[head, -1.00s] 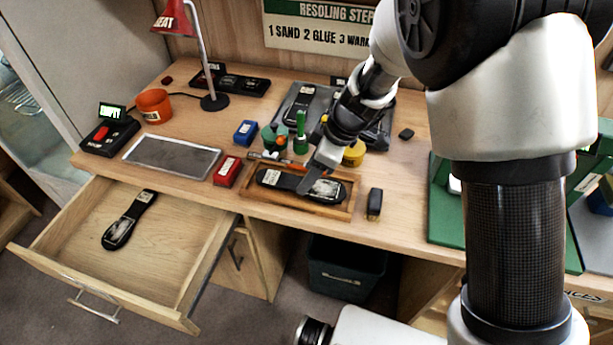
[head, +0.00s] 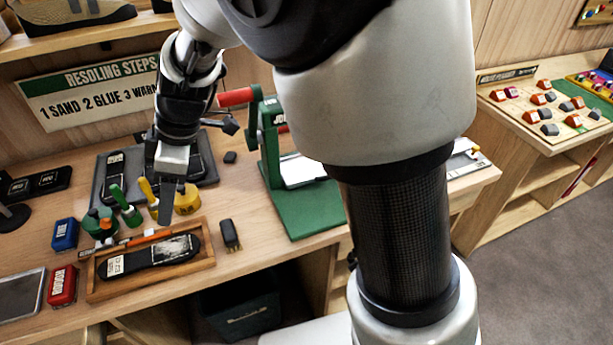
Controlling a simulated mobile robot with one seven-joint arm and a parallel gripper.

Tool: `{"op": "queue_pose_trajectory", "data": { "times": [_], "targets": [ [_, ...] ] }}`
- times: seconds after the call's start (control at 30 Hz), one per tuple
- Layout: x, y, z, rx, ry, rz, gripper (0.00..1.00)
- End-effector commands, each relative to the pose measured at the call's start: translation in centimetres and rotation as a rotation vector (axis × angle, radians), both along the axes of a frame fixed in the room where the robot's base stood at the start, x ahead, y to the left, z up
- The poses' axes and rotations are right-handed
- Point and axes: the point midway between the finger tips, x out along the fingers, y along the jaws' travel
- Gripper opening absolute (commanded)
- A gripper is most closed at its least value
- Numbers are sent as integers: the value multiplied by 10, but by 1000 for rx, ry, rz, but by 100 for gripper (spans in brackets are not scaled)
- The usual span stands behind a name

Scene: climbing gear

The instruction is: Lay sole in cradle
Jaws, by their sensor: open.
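A black sole (head: 148,256) with a white label and a pale worn patch lies flat inside the shallow wooden cradle (head: 206,270). It looks fully within the cradle's rim. My gripper (head: 168,212) points down above the far side of the cradle, near the yellow round pot. It is apart from the sole and holds nothing. Its fingers are seen edge-on, so the gap between them is hard to make out.
Red (head: 62,286) and blue (head: 65,234) boxes stand left. A green press (head: 290,190) stands right.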

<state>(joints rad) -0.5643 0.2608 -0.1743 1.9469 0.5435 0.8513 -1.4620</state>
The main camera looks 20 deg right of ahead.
Motion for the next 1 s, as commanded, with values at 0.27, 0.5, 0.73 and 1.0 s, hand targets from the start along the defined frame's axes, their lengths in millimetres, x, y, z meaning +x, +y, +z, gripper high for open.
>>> {"op": "queue_pose_trajectory", "data": {
  "times": [0.27, 0.5, 0.73, 1.0],
  "targets": [
    [-47, -135, 88, -2, 3, -643, 52],
    [-115, -232, 112, 26, -54, -1240, 52],
    [-144, -266, 112, 60, -98, -1503, 52],
    [-145, -268, 111, 63, -98, -1521, 52]
  ]
}}
